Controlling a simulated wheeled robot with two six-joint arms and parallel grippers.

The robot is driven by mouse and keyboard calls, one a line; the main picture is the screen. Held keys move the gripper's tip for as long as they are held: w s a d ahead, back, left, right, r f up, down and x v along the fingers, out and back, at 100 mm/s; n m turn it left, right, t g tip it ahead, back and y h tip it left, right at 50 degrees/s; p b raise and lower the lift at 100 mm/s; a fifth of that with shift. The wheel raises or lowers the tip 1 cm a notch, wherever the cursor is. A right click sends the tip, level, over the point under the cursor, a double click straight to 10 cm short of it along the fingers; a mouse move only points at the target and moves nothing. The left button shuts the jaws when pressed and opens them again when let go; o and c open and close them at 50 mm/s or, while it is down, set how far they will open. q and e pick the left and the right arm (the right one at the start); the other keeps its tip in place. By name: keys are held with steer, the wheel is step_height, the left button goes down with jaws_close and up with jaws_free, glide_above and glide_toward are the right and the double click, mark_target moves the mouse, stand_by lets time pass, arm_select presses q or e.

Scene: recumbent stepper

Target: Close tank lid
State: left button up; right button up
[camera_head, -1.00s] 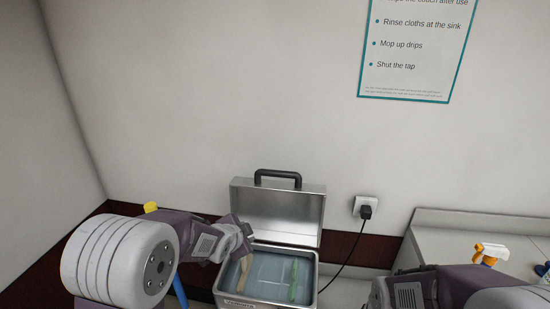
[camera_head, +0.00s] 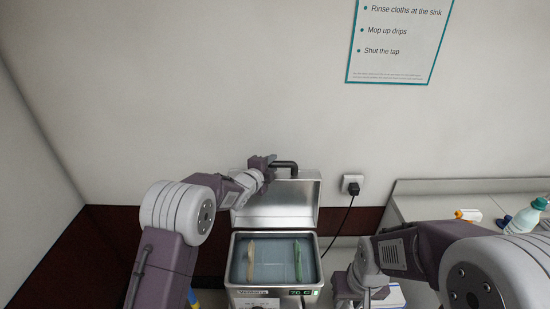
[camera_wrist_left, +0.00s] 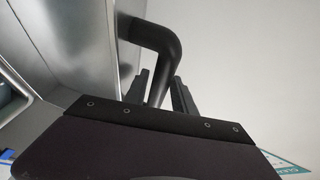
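The metal tank (camera_head: 233,270) stands against the wall, and its silver lid (camera_head: 295,205) is up, leaning back. A black handle (camera_head: 290,165) is on the lid's top edge; it also shows in the left wrist view (camera_wrist_left: 150,35). My left gripper (camera_head: 265,168) is at the left end of this handle. In the left wrist view its two fingers (camera_wrist_left: 162,82) stand apart on either side of the handle, with a small gap at the right finger. My right gripper (camera_head: 362,292) is low, right of the tank; its fingertips are not clear.
Inside the tank are a beige strip (camera_head: 250,260) and a green one (camera_head: 298,260). A black plug (camera_head: 353,188) with a cord is right of the lid. A counter (camera_head: 420,205) with spray bottles (camera_head: 525,218) stands at right. A poster (camera_head: 397,40) hangs above.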

arm_select(q)
steer(key=x, duration=0.2)
steer(key=shift+w+d+p, duration=0.15)
steer(key=shift+w+p, duration=0.2)
steer(key=shift+p, duration=0.05)
steer(key=shift+w+d+f, duration=0.2)
steer(key=shift+w+d, duration=0.05)
steer(key=shift+a, duration=0.1)
jaws_close()
steer(key=shift+f, duration=0.1)
stand_by(0.7)
